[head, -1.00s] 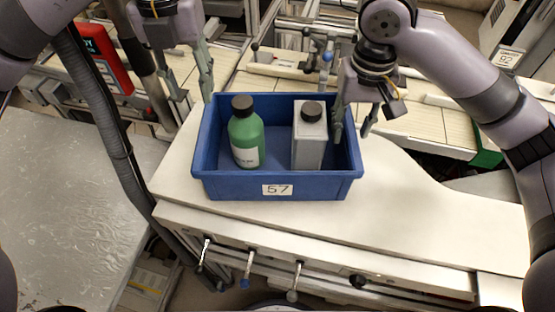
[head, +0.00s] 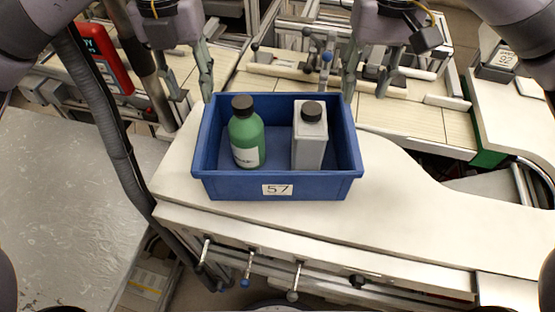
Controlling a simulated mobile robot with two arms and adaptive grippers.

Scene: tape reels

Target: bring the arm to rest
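My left gripper (head: 192,98) hangs at the upper left, just beyond the left back corner of the blue crate, with its fingers spread apart and nothing between them. My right gripper (head: 365,97) is up behind the right back corner of the crate, with its fingers apart and empty. The blue crate (head: 225,187) stands on the white worktop and bears a label reading 57. Inside it a green bottle (head: 246,140) with a dark cap stands at the left. A grey bottle (head: 309,146) with a dark cap stands at the right.
The white worktop (head: 420,215) is clear to the right of the crate. Behind lie conveyor-like benches (head: 440,121) with metal rails. A red device (head: 103,58) is at the upper left. A grey metal table (head: 60,210) is on the left. Levers (head: 248,268) stick out below the worktop's front.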

